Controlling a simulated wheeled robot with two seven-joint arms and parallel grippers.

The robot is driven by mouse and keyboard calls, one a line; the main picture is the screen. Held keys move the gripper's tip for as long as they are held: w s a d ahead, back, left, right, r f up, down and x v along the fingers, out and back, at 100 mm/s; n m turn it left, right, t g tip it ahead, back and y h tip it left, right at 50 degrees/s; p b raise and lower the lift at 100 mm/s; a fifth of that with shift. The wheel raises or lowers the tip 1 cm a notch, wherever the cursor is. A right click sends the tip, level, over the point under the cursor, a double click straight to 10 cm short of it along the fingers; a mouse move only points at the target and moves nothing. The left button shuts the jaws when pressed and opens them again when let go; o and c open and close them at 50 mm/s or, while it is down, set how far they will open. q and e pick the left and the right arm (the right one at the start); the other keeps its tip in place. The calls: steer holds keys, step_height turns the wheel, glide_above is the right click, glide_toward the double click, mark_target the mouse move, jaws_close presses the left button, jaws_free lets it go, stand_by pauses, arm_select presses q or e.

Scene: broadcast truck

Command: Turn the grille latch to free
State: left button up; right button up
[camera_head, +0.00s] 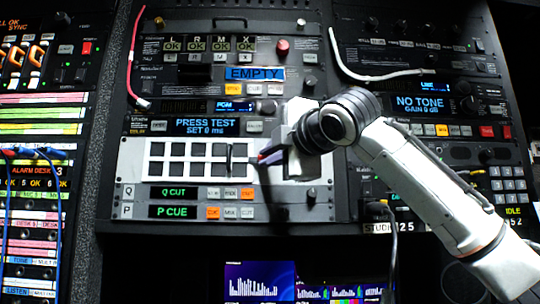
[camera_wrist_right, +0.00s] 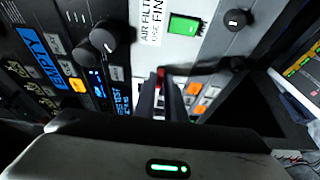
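The pale grille panel (camera_head: 152,148) with dark slots is at the middle of the rack in the head view. A small red piece, which looks like the grille latch (camera_head: 262,155), shows at the right end of the slots. It also shows in the right wrist view (camera_wrist_right: 161,72). My right gripper (camera_head: 268,158) reaches in from the right. Its dark fingers (camera_wrist_right: 160,88) are close together, with the red piece between their tips. The gripper hides most of the latch, so its exact angle is unclear. My left gripper is out of view.
A label and a green window (camera_wrist_right: 184,25) are on the pale panel beside the fingers. A black knob (camera_wrist_right: 235,19) stands near the panel's edge. A black cable (camera_head: 393,240) hangs lower right.

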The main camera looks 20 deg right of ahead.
jaws_close()
steer(key=shift+f, duration=0.1)
steer(key=m+t+h+b, duration=0.1)
steer(key=m+h+b, duration=0.1)
steer(key=m, duration=0.5)
steer(key=m+t+h+b, duration=0.1)
steer(key=m+h+b, duration=0.1)
steer(key=m, duration=0.5)
steer(key=a+f+m+t+h+b, duration=0.1)
steer(key=m+h, duration=0.3)
steer(key=m, duration=0.4)
steer(key=shift+w+t+b, duration=0.2)
steer(key=shift+t+b, duration=0.1)
steer(key=shift+b, duration=0.5)
steer(key=shift+m, duration=0.3)
